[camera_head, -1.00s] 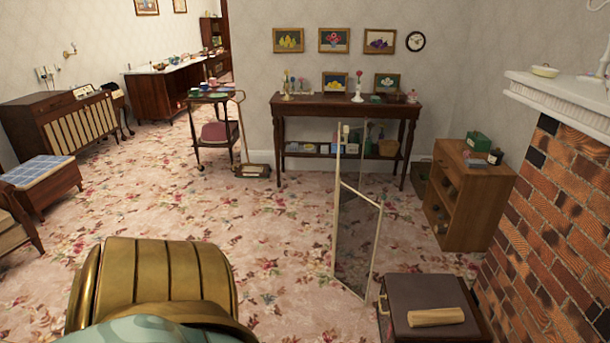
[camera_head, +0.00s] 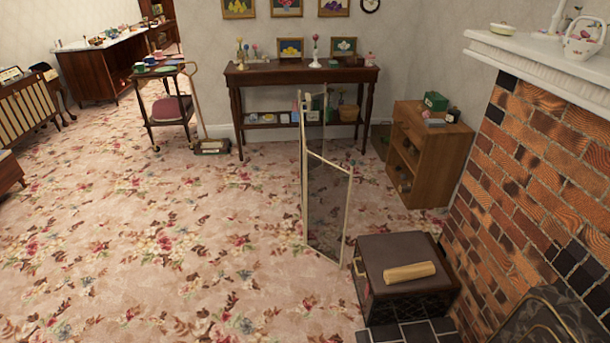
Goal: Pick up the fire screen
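A folding screen with thin cream-framed clear panels (camera_head: 328,205), which looks like the fire screen, stands upright on the carpet right of the picture's middle. Its panels are angled to each other, and the floor and furniture show through them. Its lower corner is close to a dark box; I cannot tell if they touch. Neither of my grippers is in view.
The dark box (camera_head: 380,252) bears a wooden log (camera_head: 409,272) beside the brick fireplace (camera_head: 535,170). A dark arched piece (camera_head: 550,320) is cut off at lower right. A wooden cabinet (camera_head: 440,165) and side table (camera_head: 300,76) stand behind. The carpet (camera_head: 170,250) at left is open.

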